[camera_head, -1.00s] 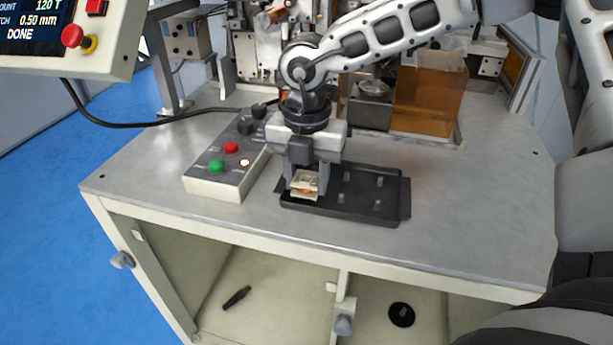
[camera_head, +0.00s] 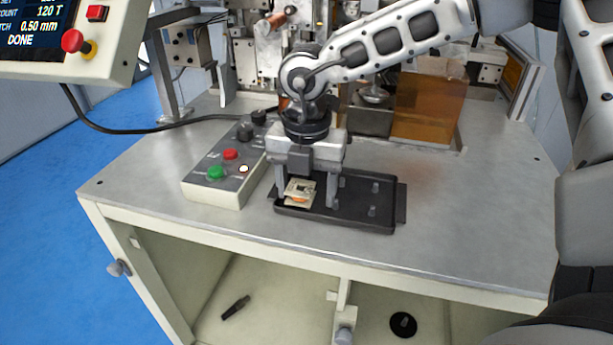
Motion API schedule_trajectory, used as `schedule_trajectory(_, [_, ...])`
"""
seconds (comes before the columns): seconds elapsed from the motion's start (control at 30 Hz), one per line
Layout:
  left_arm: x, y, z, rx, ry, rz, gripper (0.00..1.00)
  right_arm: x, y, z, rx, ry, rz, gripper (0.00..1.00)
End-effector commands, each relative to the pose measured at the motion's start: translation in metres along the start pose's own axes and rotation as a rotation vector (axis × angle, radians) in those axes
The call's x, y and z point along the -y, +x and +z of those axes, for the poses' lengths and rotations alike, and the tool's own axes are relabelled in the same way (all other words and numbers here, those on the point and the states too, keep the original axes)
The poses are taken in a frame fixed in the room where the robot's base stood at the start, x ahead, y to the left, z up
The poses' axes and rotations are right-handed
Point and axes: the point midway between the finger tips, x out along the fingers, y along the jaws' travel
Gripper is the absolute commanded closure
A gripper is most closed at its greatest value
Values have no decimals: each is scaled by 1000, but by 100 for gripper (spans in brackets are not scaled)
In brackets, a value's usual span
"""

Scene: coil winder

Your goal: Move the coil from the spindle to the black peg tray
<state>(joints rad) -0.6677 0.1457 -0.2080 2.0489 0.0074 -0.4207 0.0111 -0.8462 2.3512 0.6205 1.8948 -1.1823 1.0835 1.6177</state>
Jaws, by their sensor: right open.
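The coil (camera_head: 299,193), a cream square-flanged bobbin with an orange winding, sits at the left end of the black peg tray (camera_head: 345,219). Whether it is seated on a peg is hidden. My right gripper (camera_head: 307,190) points down over it, open, with one finger on each side of the coil. The right finger stands visibly apart from the coil. Several bare pegs show on the right part of the tray. The spindle cannot be clearly made out among the machine parts behind my arm. My left gripper is not in view.
A control box (camera_head: 222,172) with green and red buttons stands just left of the tray. An amber guard (camera_head: 428,107) and machine parts stand behind. The bench top (camera_head: 480,200) is clear to the right. A screen panel (camera_head: 115,55) hangs at the upper left.

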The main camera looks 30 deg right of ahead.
Motion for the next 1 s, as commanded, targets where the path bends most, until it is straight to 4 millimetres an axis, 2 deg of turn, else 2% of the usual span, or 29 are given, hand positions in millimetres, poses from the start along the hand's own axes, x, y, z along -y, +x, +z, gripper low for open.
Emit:
schedule_trajectory(0.13, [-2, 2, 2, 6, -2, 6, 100, 0, 1, 0, 0, 0, -1, 35])
schedule_trajectory(0.2, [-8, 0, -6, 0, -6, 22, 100, 0, -1, 0, 1, 0, 1, 35])
schedule_trajectory(0.7, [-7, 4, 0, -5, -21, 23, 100, -1, -123, 1, 5, 1, 3, 35])
schedule_trajectory(0.83, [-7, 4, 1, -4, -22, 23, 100, 0, -144, 0, 4, 0, 2, 35])
schedule_trajectory(1.0, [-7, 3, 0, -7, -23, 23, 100, 0, -158, 0, 1, 0, 1, 35])
